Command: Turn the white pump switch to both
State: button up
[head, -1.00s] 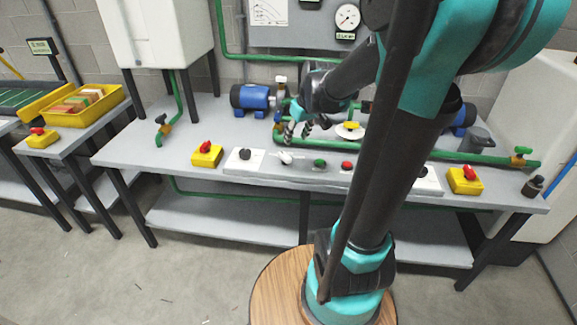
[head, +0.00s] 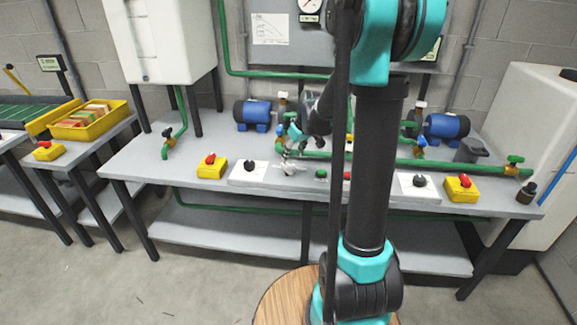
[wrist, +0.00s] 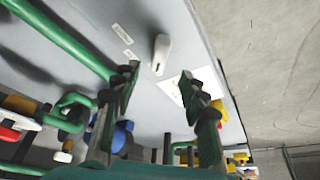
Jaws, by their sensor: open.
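The white pump switch (head: 289,168) is a small white lever knob on the grey bench front, between a black knob on a white plate and a green button. In the wrist view the white switch (wrist: 160,52) lies just beyond the fingertips, roughly centred between them, with small labels at its left. My gripper (head: 288,150) is just above and behind the switch in the head view, partly hidden by my arm. In the wrist view my gripper (wrist: 160,84) has its two fingers spread, with nothing between them. I cannot tell whether a finger touches the switch.
Green pipes (head: 400,162) and blue pumps (head: 252,113) stand behind the switch row. A yellow switch box with a red knob (head: 212,167) is to the left, another (head: 462,188) to the right. A black knob (head: 249,166) sits close left of the white switch.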

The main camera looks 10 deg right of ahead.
aim_at(288, 166)
jog(key=x, duration=0.7)
jog(key=shift+w+f, duration=0.1)
jog(key=shift+f, duration=0.1)
grip_shut()
